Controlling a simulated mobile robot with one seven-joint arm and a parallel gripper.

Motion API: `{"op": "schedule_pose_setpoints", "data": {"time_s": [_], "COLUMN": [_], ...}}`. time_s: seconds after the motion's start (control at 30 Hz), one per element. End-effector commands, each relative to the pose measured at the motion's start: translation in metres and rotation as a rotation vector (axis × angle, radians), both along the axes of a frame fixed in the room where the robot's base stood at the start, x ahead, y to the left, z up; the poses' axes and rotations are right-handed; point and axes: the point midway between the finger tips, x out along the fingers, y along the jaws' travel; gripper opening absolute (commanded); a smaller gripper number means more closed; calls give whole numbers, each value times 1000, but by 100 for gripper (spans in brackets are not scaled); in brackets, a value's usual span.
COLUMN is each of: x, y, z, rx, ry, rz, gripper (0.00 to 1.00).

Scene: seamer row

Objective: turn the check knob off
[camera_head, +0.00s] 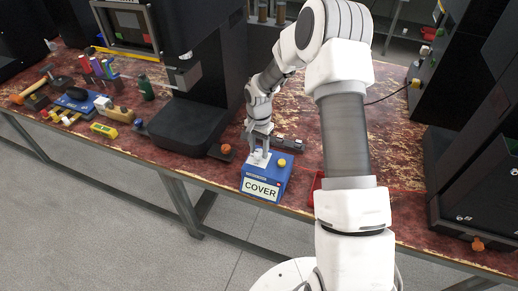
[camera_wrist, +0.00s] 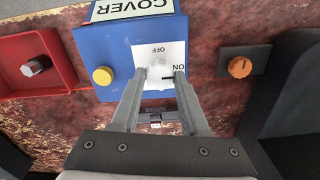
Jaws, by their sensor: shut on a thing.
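The check knob (camera_wrist: 158,69) is a pale round knob on a white plate on a blue box (camera_wrist: 105,50) labelled COVER. The plate has OFF printed at the top and ON at the right in the wrist view. A short dark mark at the knob points right, toward the ON side. My gripper (camera_wrist: 160,78) has its two fingers around the knob, shut on it. In the head view, my gripper (camera_head: 262,150) reaches down onto the top of the blue box (camera_head: 278,177), and its fingers hide much of the knob.
A yellow button (camera_wrist: 103,76) sits on the same box. A red box with a grey knob (camera_wrist: 35,66) stands on one side, and a dark block with an orange knob (camera_wrist: 240,67) on the other. Tools crowd the table's left (camera_head: 75,95).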

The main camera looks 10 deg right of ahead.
Motion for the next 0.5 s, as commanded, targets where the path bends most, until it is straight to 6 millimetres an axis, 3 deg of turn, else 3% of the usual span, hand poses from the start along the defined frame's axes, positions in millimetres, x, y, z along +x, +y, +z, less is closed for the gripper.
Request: {"op": "schedule_pose_setpoints", "data": {"time_s": [0.5], "x": [1], "y": [0], "z": [0], "rx": [-1], "ry": [-2], "rz": [329], "gripper": [0]}}
